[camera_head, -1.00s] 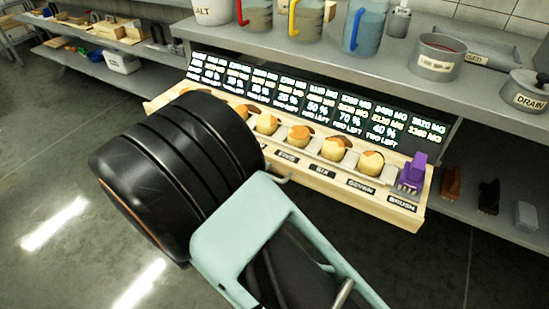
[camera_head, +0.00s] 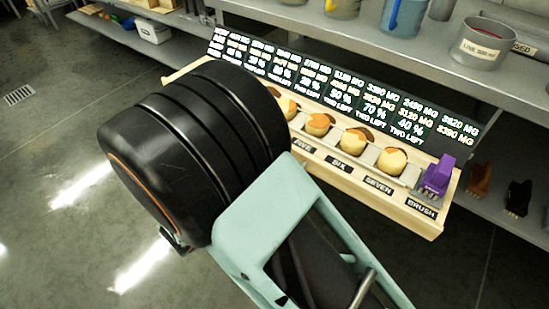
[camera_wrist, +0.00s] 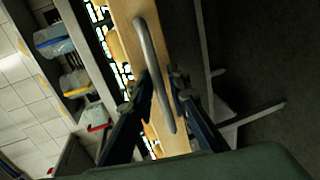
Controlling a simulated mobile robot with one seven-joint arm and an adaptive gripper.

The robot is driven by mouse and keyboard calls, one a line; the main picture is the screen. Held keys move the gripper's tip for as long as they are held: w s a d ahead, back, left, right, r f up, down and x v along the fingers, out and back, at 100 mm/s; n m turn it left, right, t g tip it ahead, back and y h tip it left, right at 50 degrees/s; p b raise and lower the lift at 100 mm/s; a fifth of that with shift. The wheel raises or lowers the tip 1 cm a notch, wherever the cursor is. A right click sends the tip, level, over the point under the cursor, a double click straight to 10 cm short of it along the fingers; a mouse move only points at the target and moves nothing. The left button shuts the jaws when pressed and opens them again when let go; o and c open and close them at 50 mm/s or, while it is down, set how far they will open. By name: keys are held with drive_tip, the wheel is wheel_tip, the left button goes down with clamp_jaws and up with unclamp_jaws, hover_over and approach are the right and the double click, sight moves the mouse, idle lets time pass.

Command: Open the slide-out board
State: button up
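The pale wooden board (camera_head: 436,227) juts from below the dark price panel in the head view. My gripper (camera_wrist: 160,90) is open there, one finger on each side of the handle's lower part. I cannot tell whether a finger touches it. In the head view my arm hides the gripper, the handle and the board's left part.
A purple brush (camera_head: 438,176) stands at the board's right end. A price panel (camera_head: 330,85) rises behind the board. A grey shelf above holds a metal pot (camera_head: 484,45) and jugs. Open floor (camera_head: 60,130) lies to the left.

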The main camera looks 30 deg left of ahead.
drive_tip(key=v, duration=1.2)
idle(0.4)
